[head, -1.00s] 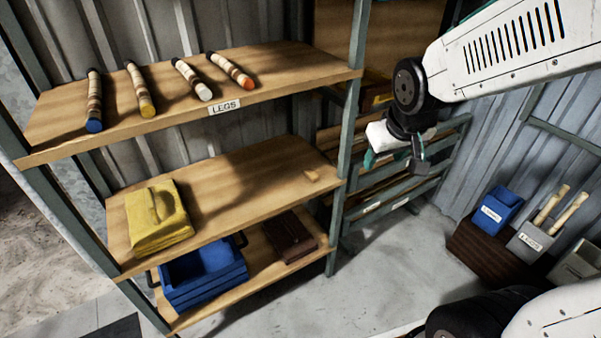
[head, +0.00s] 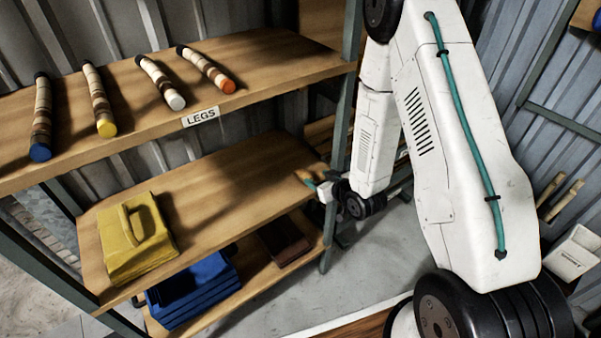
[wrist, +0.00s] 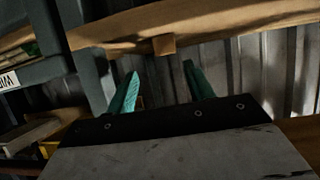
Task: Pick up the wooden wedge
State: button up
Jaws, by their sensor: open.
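The wooden wedge (wrist: 164,45) is a small light-brown block at the edge of the middle shelf board (wrist: 215,20), ahead of my fingers in the wrist view. In the head view it is hard to make out beside my gripper (head: 318,185), at the right end of the middle shelf (head: 235,185). In the wrist view my gripper (wrist: 160,70) is open, its two teal fingers apart with nothing between them. The wedge shows beyond the fingertips, in line with the gap, and looks apart from them.
Several striped legs (head: 101,100) lie on the upper shelf. A yellow case (head: 135,237) sits left on the middle shelf. Blue bins (head: 193,287) and a dark brown box (head: 284,241) are on the lower shelf. A shelf post (head: 340,150) stands close to my gripper.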

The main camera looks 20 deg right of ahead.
aim_at(305, 174)
jog(key=shift+w+a+f, duration=0.3)
jog(key=shift+w+f, duration=0.05)
jog(key=shift+f, duration=0.1)
jog(key=x, duration=0.7)
jog(key=shift+a+r, duration=0.15)
jog(key=shift+a, duration=0.2)
jog(key=c, duration=1)
